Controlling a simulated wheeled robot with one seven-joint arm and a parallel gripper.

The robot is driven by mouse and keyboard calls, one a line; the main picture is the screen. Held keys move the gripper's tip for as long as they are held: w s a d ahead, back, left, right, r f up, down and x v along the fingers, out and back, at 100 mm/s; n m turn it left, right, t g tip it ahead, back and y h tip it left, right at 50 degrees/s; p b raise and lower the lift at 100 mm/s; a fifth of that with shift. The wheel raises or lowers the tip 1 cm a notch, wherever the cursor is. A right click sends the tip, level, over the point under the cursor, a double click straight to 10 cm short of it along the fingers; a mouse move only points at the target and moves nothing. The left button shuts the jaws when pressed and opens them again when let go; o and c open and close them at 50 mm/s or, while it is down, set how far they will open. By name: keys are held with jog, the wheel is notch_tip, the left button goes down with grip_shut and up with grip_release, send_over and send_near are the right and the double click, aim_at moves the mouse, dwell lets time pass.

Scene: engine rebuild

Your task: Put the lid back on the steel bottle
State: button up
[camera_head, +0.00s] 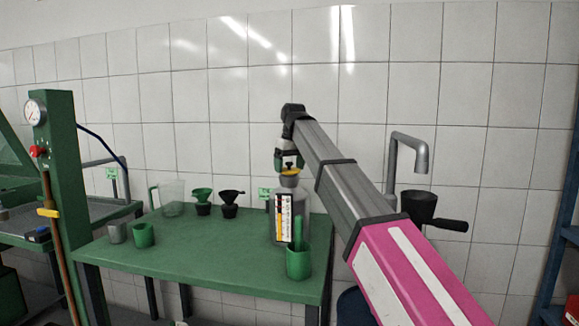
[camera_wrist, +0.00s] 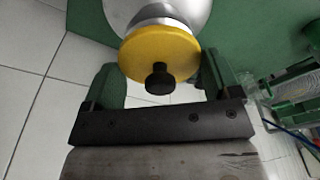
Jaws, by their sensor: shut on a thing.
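The steel bottle (camera_head: 273,226) stands on the green table, partly hidden behind a label card and a green cup. The yellow lid (camera_head: 290,172) is at the bottle's mouth, directly over the neck. In the wrist view the lid (camera_wrist: 160,52) with its black knob (camera_wrist: 160,78) is between my green fingers, with the silver bottle (camera_wrist: 175,12) behind it. My gripper (camera_head: 289,163) is above the bottle, shut on the lid's sides. I cannot tell whether the lid is fully seated.
A grey tap (camera_head: 413,150) and a black funnel (camera_head: 420,207) are to the right. The table's middle is clear.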

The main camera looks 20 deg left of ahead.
dwell(0.3)
jog(key=o, duration=0.8)
jog(key=shift+c, duration=0.2)
jog(key=shift+r, duration=0.1)
jog(key=shift+r, duration=3.4)
grip_shut()
